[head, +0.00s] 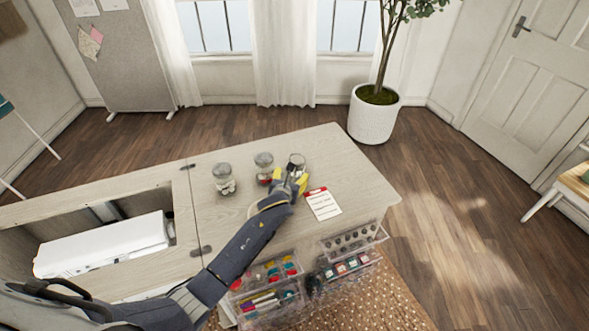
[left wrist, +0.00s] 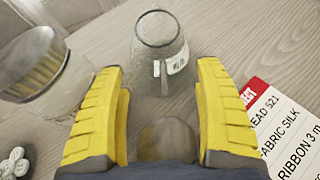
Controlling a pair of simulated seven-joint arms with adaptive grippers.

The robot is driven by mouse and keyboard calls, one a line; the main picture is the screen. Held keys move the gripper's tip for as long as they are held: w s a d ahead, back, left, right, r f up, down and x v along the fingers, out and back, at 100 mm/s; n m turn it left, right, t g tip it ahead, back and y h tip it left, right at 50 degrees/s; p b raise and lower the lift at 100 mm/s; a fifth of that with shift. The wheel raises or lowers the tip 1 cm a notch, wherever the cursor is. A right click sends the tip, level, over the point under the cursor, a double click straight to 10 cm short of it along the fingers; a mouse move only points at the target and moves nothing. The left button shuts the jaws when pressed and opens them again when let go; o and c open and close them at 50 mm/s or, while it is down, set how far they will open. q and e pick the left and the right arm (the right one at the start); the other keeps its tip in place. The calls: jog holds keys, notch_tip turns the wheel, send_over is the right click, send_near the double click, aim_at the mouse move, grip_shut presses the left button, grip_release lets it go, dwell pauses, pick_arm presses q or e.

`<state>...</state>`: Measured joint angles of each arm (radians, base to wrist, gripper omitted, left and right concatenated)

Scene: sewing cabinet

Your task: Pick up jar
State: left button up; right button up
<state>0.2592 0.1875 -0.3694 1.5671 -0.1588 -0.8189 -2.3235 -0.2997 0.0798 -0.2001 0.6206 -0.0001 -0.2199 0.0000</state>
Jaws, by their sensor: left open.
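Three glass jars stand in a row on the cabinet top in the head view: a left jar (head: 223,179), a middle jar (head: 263,167) and a right jar (head: 297,162). My left gripper (head: 291,183) is open just in front of the right jar. In the left wrist view, a clear jar (left wrist: 160,42) with a small white label stands beyond the open yellow fingers (left wrist: 160,110), not between their pads. Another jar (left wrist: 38,70) shows at the left. A blurred brown round shape (left wrist: 166,140) lies low between the fingers. My right gripper is not seen.
A list card (head: 323,204) with a red top lies right of the gripper; it also shows in the left wrist view (left wrist: 288,125). Clear organisers (head: 268,285) stand at the front edge. A white machine (head: 105,244) lies in the cabinet's left opening.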

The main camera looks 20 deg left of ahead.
pick_arm(q)
jog(key=shift+w+f, duration=0.15)
jog(key=shift+w, duration=0.1)
jog(key=shift+c, duration=0.4)
jog(key=c, duration=1)
jog(key=shift+c, duration=0.2)
